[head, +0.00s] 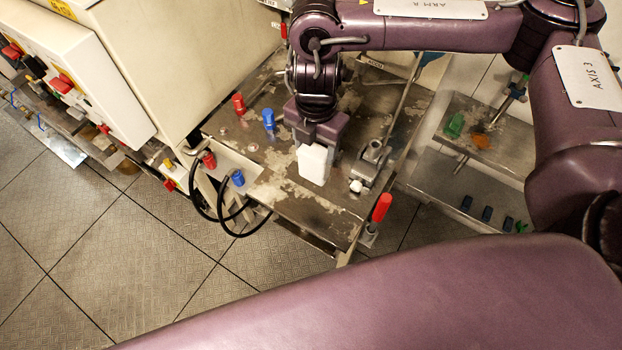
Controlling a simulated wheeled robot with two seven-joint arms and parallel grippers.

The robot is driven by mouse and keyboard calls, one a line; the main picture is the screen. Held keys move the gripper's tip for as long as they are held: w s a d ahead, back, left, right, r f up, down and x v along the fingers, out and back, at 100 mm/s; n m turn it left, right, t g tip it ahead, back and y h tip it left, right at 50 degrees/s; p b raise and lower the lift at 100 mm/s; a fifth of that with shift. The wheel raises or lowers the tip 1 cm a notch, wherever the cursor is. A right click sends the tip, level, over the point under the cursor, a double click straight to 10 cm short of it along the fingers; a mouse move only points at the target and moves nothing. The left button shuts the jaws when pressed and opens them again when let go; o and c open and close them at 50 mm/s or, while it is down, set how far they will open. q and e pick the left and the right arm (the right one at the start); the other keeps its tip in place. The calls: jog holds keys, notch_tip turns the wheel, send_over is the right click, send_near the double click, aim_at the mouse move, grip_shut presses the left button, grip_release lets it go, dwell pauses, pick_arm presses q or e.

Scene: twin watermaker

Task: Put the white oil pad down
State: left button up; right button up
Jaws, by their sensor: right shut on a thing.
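The white oil pad (312,165) is an upright white block in the middle of the head view. My right gripper (316,141) points down and is shut on its upper part. The pad is over the worn metal bench top (305,208); I cannot tell whether its underside touches the surface. The fingertips are partly hidden behind the pad. My left gripper is not in view.
A blue fitting (268,119) and a red fitting (238,103) stand left of the pad. A grey metal clamp-like part (370,160) is close on the right. A red-handled lever (381,207) rises at the bench's front right corner. Bare bench top lies in front of the pad.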

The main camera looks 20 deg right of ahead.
aim_at(314, 174)
jog(key=f, duration=0.4)
jog(key=shift+s+f, duration=0.2)
jog(key=shift+f, duration=0.1)
notch_tip(314, 174, down, 2)
jog(key=shift+w+f+b, duration=0.15)
jog(key=shift+f+b, duration=0.05)
jog(key=shift+b, duration=0.15)
jog(key=f, duration=0.4)
jog(key=shift+w+f+b, duration=0.1)
jog(key=shift+w+b, duration=0.1)
jog(key=shift+b, duration=0.15)
jog(key=shift+f, duration=0.3)
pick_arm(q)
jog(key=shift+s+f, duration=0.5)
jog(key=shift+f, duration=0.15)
pick_arm(e)
notch_tip(314, 174, down, 3)
jog(key=shift+f, duration=0.1)
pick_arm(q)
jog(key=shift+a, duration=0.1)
